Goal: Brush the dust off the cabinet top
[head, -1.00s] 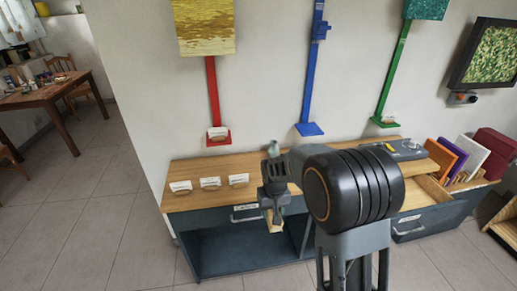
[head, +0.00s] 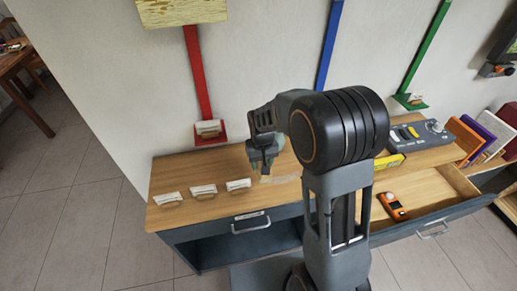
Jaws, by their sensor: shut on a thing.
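The cabinet has a light wooden top (head: 165,210) and a dark grey body. A faint pale patch, perhaps dust (head: 284,179), lies on the wood just below and right of the gripper. I cannot tell whether the brush touches the top.
Three cards in holders (head: 203,191) stand left of my gripper. On the right are a grey control panel (head: 418,134), a yellow box (head: 388,162) and an open drawer (head: 440,206) with an orange device (head: 393,205). A red wall bracket (head: 209,139) rises behind.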

